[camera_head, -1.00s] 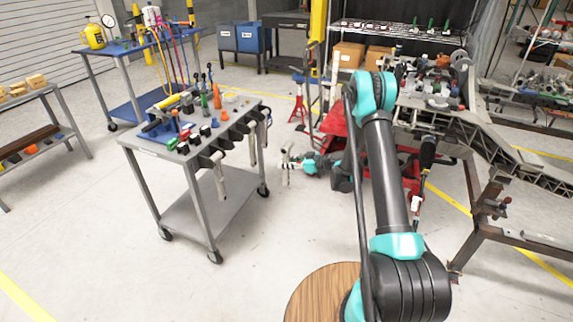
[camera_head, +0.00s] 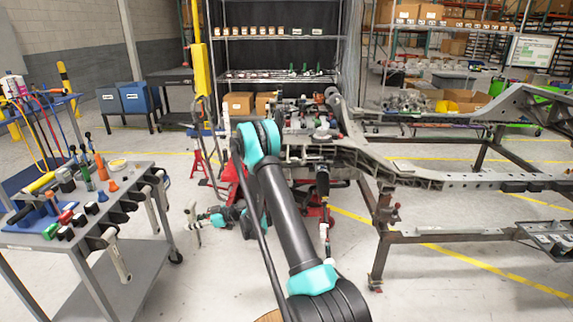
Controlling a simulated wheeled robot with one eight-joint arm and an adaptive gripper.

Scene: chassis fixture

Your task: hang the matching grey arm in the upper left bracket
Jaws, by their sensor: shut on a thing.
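My gripper (camera_head: 202,216) is small in the head view, low in front of the red stand and left of my arm's forearm. It is shut on a slim light grey arm (camera_head: 193,230), which hangs roughly upright from it, clear of the cart. The finger details are too small to make out. The chassis fixture (camera_head: 440,181) stands to the right, beyond my arm, with dark metal rails and legs. I cannot tell which part of it is the upper left bracket. My forearm covers part of the fixture's near left side.
A grey tool cart (camera_head: 90,190) stands at left, with more light grey arms (camera_head: 117,262) hanging from its edge and tools on top. A red stand (camera_head: 232,185) is behind my gripper. Blue bins (camera_head: 138,97) and a shelf rack (camera_head: 275,75) stand behind. Floor between cart and fixture is partly open.

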